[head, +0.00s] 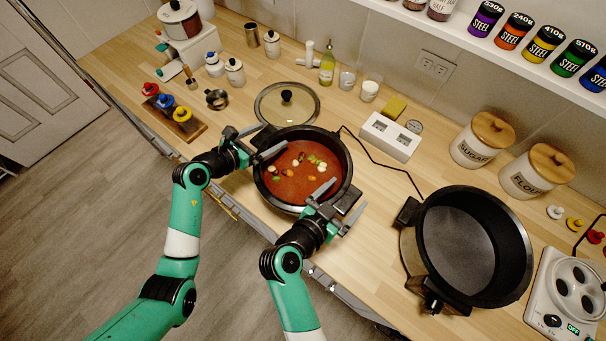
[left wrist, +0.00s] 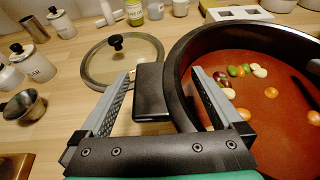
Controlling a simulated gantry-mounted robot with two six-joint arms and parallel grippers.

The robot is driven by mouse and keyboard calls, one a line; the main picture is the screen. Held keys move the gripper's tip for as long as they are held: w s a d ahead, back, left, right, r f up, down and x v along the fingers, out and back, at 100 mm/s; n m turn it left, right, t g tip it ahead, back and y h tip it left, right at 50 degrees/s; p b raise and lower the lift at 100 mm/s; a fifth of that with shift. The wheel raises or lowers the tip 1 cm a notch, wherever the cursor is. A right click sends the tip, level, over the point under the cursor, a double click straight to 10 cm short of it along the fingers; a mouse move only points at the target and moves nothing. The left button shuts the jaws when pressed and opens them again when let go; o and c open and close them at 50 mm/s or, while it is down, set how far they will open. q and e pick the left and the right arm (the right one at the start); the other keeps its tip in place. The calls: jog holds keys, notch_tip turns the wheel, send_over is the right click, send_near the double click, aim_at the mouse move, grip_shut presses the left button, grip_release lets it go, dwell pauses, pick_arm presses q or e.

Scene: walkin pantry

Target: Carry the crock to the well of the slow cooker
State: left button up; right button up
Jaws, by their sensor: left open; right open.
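The black crock (head: 346,160) stands on the wooden counter, full of red soup with vegetable pieces. In the left wrist view the crock (left wrist: 190,50) shows its black side handle (left wrist: 151,92) between the fingers of my left gripper (left wrist: 160,100). That gripper (head: 262,144) is open at the crock's left side, one finger over the soup. My right gripper (head: 336,204) is open at the crock's lower right rim, around its other handle; contact is unclear. The slow cooker (head: 408,262) stands to the right, with its dark well (head: 465,240) empty.
A glass lid (head: 286,105) lies behind the crock. Sugar (head: 482,140) and flour (head: 536,171) canisters stand behind the cooker. A white appliance (head: 565,300) is at its right.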

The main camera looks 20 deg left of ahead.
pick_arm(q)
jog(key=shift+a, duration=0.1)
grip_shut()
pick_arm(e)
grip_shut()
